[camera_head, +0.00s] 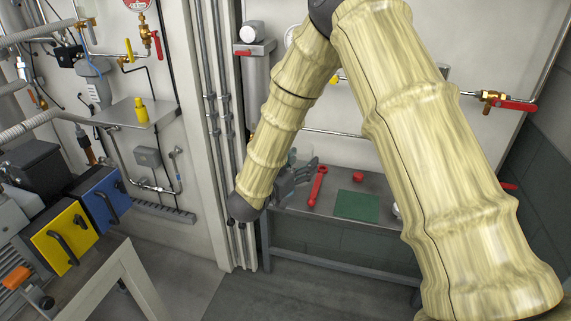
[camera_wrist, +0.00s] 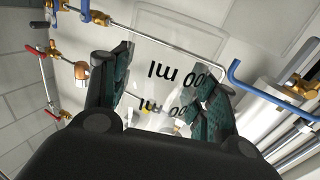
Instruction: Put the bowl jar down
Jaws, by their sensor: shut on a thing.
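The bowl jar (camera_wrist: 178,72) is clear, with black "00 ml" print, and fills the space between the finger pads in the wrist view. My gripper (camera_wrist: 166,84) is shut on it, with one dark green-padded finger on each side. In the head view my gripper (camera_head: 293,182) is by the left end of the grey metal table (camera_head: 336,182). The jar is hard to make out there because it is see-through and partly hidden by the fingers. I cannot tell whether its base touches the table.
A red wrench (camera_head: 317,186), a green mat (camera_head: 357,206) and a small red object (camera_head: 358,176) are on the table right of my gripper. My arm covers the table's right part. Pipes and a red-handled valve (camera_head: 505,102) are on the wall behind.

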